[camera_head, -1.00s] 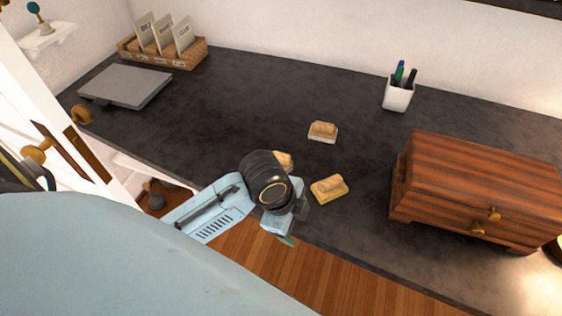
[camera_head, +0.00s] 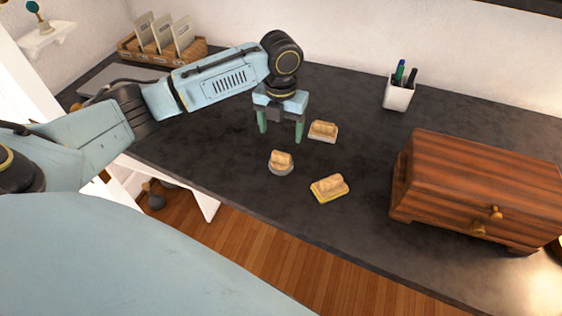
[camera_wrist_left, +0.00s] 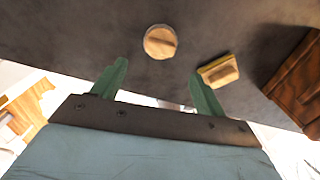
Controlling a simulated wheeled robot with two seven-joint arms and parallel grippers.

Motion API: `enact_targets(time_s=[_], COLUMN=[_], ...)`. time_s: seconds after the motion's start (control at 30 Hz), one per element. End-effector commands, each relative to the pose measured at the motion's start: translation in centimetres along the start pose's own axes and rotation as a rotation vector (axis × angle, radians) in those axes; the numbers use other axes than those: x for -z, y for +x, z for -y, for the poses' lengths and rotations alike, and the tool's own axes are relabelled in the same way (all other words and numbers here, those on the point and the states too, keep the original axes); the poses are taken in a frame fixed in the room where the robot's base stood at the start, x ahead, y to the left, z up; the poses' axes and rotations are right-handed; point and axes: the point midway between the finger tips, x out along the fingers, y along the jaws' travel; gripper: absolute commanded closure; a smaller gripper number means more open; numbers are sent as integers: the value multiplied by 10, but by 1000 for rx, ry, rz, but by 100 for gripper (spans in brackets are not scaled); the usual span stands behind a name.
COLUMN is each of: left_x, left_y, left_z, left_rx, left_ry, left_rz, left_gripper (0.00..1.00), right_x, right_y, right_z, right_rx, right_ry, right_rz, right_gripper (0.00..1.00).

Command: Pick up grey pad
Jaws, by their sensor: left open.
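A round pad with a grey base and a wooden grip (camera_head: 281,168) lies on the dark desktop; it also shows in the left wrist view (camera_wrist_left: 160,42). A rectangular pad with a pale base (camera_head: 323,132) lies beyond it to the right. A yellow-based pad (camera_head: 329,190) lies nearer the front edge and shows in the wrist view (camera_wrist_left: 219,71). My left gripper (camera_head: 281,130) points down, open and empty, with its green fingers apart. In the head view it appears above and behind the round pad, touching no pad. My right gripper is out of view.
A striped wooden chest (camera_head: 475,190) stands at the right. A white pen cup (camera_head: 398,95) is at the back. A wooden organizer (camera_head: 185,58) and a partly covered grey laptop (camera_head: 105,80) are at the left. The desktop (camera_head: 350,100) between chest and organizer is mostly clear.

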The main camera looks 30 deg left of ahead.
Motion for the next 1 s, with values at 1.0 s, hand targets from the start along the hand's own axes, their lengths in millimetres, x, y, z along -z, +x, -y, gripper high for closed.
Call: enact_targets(time_s=[1.0], left_x=[-2], left_y=[100], left_z=[0], left_rx=[0], left_ry=[-1], left_rz=[4], left_gripper=[27], right_x=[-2], right_y=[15], right_z=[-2], right_rx=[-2], right_ry=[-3], right_rz=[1], right_gripper=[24])
